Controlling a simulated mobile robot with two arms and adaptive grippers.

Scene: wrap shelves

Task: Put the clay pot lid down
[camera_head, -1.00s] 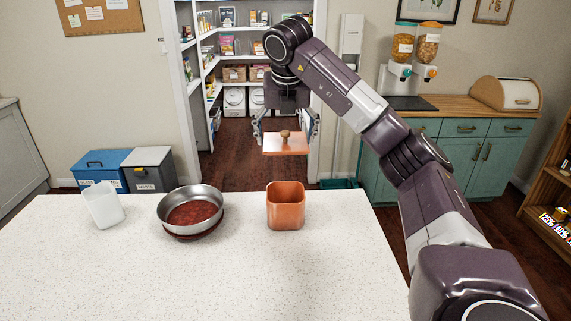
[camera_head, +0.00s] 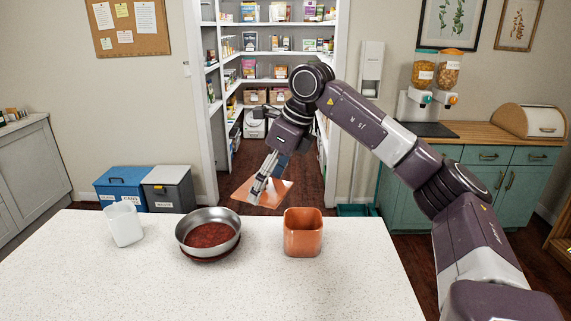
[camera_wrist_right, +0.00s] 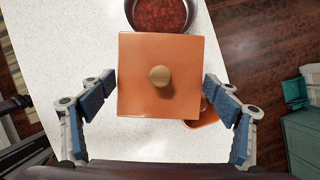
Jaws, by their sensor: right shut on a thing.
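The clay pot lid (camera_head: 280,194) is a flat orange square with a round wooden knob (camera_wrist_right: 160,76). My right gripper (camera_head: 258,188) is shut on the lid, with one finger at each of two opposite sides in the right wrist view (camera_wrist_right: 160,82). The lid hangs in the air near the far edge of the counter, left of the open clay pot (camera_head: 303,236) in the head view. The pot stands upright on the counter. In the right wrist view the lid hides most of the pot (camera_wrist_right: 207,121). My left gripper is not in view.
A metal pan (camera_head: 184,241) with red content stands left of the pot on the white speckled counter (camera_head: 300,290). A white cup (camera_head: 124,225) is further left. The counter's front and right are clear. Blue (camera_head: 121,186) and grey (camera_head: 168,189) bins stand behind it.

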